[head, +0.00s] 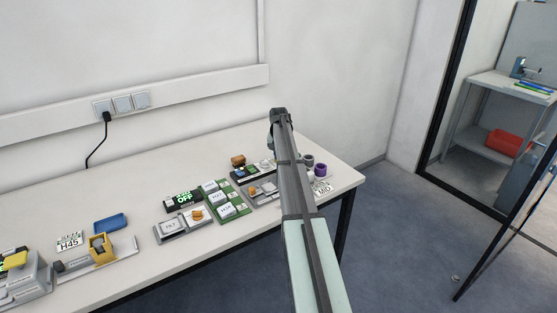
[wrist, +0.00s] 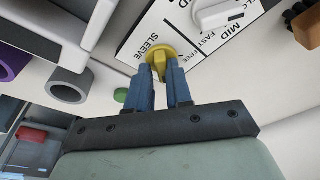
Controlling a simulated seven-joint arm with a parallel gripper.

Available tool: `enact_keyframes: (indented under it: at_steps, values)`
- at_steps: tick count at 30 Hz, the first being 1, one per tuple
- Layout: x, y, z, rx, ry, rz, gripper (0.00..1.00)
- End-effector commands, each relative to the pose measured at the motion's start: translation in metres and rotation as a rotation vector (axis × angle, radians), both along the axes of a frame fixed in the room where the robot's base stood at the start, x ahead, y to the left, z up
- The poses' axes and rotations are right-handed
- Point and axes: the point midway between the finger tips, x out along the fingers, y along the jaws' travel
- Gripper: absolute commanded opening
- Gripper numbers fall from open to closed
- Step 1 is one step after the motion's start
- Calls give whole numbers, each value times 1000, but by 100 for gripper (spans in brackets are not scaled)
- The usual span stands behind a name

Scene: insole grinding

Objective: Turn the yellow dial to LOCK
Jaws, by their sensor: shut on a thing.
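The yellow dial (wrist: 172,62) is on a white panel (wrist: 140,42) in the wrist view, beside the printed word SLEEVE. The word FREE is printed to the right of the dial. No LOCK mark is readable. My gripper (wrist: 172,78) has two blue fingers, shut on the dial's raised yellow grip. The dial's pointing direction is hard to tell. In the head view my arm covers the gripper and I cannot make out this dial.
A white knob (wrist: 218,14) sits by the marks MID and FAST. In the head view, several control boxes and a blue block (head: 111,223) stand along the white table (head: 60,205).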

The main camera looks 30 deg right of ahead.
Motion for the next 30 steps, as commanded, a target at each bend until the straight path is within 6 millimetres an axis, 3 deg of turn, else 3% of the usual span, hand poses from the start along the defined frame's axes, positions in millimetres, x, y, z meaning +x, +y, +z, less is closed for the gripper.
enact_keyframes:
  at_steps: [1,2,5,17,30]
  values:
    - [-1,-6,0,-10,2,-38,5]
    - [-2,-6,0,-10,3,-41,22]
    - [-2,-6,0,-10,4,-36,31]
    - [-2,-2,2,-5,5,-30,32]
    - [-1,-1,28,-5,4,-29,32]
